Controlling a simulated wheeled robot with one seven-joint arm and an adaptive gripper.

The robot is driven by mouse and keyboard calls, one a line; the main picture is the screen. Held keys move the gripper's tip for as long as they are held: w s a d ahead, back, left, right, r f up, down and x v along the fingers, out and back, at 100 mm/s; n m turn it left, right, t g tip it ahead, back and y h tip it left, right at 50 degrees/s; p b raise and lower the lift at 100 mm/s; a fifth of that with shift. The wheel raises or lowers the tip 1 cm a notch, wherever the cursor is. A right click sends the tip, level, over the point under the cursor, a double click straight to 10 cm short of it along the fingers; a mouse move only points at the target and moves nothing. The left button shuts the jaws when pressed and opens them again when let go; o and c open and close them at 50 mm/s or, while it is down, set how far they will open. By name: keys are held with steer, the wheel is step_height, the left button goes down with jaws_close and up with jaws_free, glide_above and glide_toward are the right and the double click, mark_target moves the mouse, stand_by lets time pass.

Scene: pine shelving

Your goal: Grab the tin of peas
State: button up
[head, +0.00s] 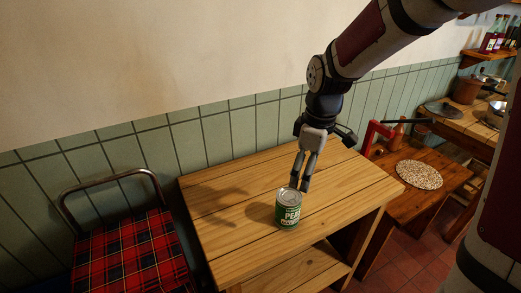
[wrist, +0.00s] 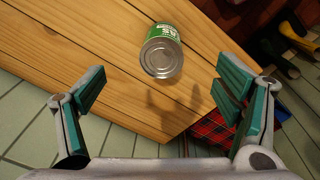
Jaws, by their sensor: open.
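The tin of peas (head: 288,212) is a green can with a silver lid and "PEAS" lettering. It stands upright on the pine shelf unit's top (head: 235,205), towards the front edge. In the wrist view the tin (wrist: 162,52) shows at upper middle, beyond the fingertips. My gripper (head: 299,186) points down just above and behind the tin in the head view. In the wrist view my gripper (wrist: 155,90) is open, its teal-padded fingers wide apart with nothing between them. The fingers appear clear of the tin.
A red tartan-covered chair (head: 130,250) stands to the left of the shelf unit. On the right is a lower wooden bench (head: 425,200) with a round speckled mat (head: 419,174), and a counter with pans and pots behind. The top around the tin is bare.

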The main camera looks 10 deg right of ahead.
mark_target(294, 193)
steer(key=shift+n+y, duration=0.6)
steer(key=shift+n, duration=0.3)
steer(key=w+f, duration=0.2)
steer(key=f, duration=0.1)
steer(key=shift+w+f+p, duration=0.2)
steer(key=shift+w+p, duration=0.15)
steer(key=f, duration=0.5)
steer(key=a+f, duration=0.1)
steer(key=f, duration=0.1)
steer(key=shift+w+a+f, duration=0.1)
steer(key=shift+w+f, duration=0.25)
steer(key=shift+a+f, duration=0.2)
steer(key=shift+f, duration=0.75)
steer(key=shift+a+f, duration=0.2)
steer(key=shift+f, duration=0.75)
steer(key=shift+a+f, duration=0.2)
steer(key=shift+f, duration=0.75)
steer(key=c, duration=1.7)
steer(key=shift+o, duration=0.2)
steer(key=shift+r, duration=0.1)
